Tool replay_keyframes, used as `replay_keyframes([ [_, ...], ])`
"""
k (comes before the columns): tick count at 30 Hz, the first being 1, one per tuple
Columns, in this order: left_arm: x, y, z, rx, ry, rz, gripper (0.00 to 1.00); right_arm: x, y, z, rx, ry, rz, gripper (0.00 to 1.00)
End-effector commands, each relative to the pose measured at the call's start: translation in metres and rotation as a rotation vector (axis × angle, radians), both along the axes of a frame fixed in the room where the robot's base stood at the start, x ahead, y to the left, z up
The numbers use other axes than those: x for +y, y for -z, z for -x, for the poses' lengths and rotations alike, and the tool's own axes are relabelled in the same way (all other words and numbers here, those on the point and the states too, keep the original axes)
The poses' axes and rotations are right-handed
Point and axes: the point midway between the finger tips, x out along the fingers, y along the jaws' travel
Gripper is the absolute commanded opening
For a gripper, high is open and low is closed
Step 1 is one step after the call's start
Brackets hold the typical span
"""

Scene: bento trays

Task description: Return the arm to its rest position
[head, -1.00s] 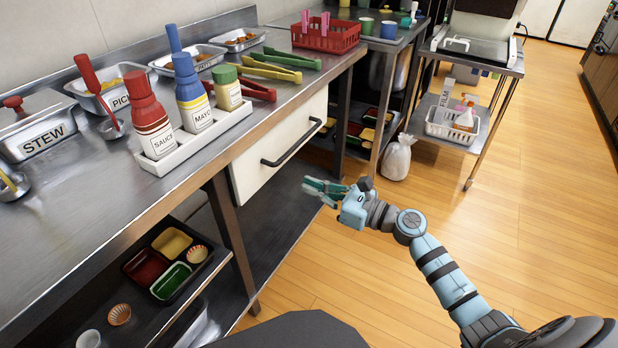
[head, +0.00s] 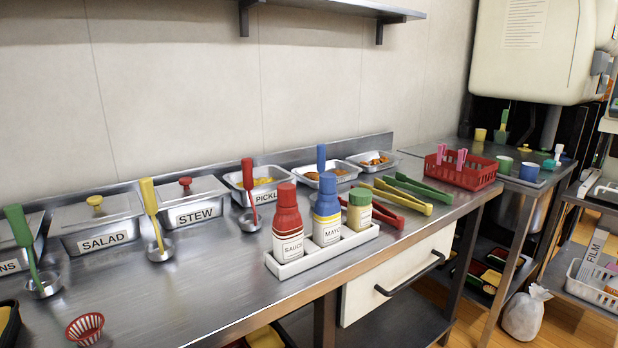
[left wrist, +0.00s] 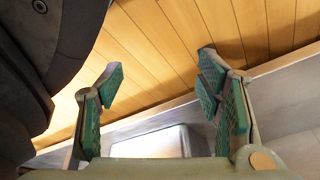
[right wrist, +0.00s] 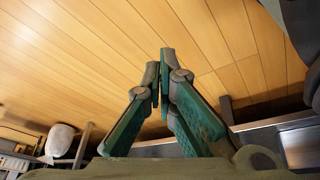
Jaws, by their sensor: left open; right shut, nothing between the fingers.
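Neither arm shows in the head view now. In the left wrist view my left gripper (left wrist: 160,95) is open, its green pads well apart with nothing between them; wooden floor and a metal edge lie beyond. In the right wrist view my right gripper (right wrist: 163,85) is shut and empty, its fingertips together over the wooden floor (right wrist: 90,60). The steel counter (head: 200,285) fills the lower part of the head view, and the white drawer (head: 400,280) under it looks closed.
On the counter stand a white caddy (head: 325,254) with a red sauce bottle (head: 287,225), a blue mayo bottle (head: 327,220) and a green-capped jar (head: 359,213). Tongs (head: 420,188), ladles (head: 154,220), food bins and a red basket (head: 462,176) line the back. The counter's front middle is clear.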

Motion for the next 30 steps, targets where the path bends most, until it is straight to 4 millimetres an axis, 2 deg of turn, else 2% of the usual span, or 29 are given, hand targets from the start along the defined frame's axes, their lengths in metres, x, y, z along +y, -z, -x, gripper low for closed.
replay_keyframes([
  [1, 0.0, 0.0, 0.0, 0.0, 0.0, 0.0, 0.6, 0.018, 0.009, 0.032, 0.048, 0.008, -0.027, 0.0],
  [2, 0.0, 0.0, 0.0, 0.0, 0.0, 0.0, 0.6, 0.026, 0.014, 0.054, 0.079, 0.011, -0.037, 0.0],
  [3, 0.0, -0.03, 0.01, 0.02, 0.003, -0.004, 0.6, 0.02, -0.019, 0.056, 0.085, 0.005, -0.026, 0.0],
  [4, 0.001, -0.045, 0.016, 0.031, 0.005, -0.006, 0.6, 0.018, -0.034, 0.06, 0.094, 0.002, -0.023, 0.0],
  [12, 0.007, -0.159, 0.078, 0.146, 0.034, -0.027, 0.6, 0.011, -0.148, 0.121, 0.206, -0.027, 0.001, 0.0],
  [15, 0.009, -0.193, 0.1, 0.184, 0.043, -0.032, 0.6, 0.009, -0.182, 0.142, 0.244, -0.036, 0.007, 0.0],
  [19, 0.011, -0.21, 0.116, 0.212, 0.052, -0.035, 0.6, 0.009, -0.2, 0.158, 0.271, -0.046, 0.011, 0.0],
  [30, 0.011, -0.204, 0.119, 0.216, 0.053, -0.035, 0.6, 0.009, -0.193, 0.161, 0.274, -0.048, 0.012, 0.0],
])
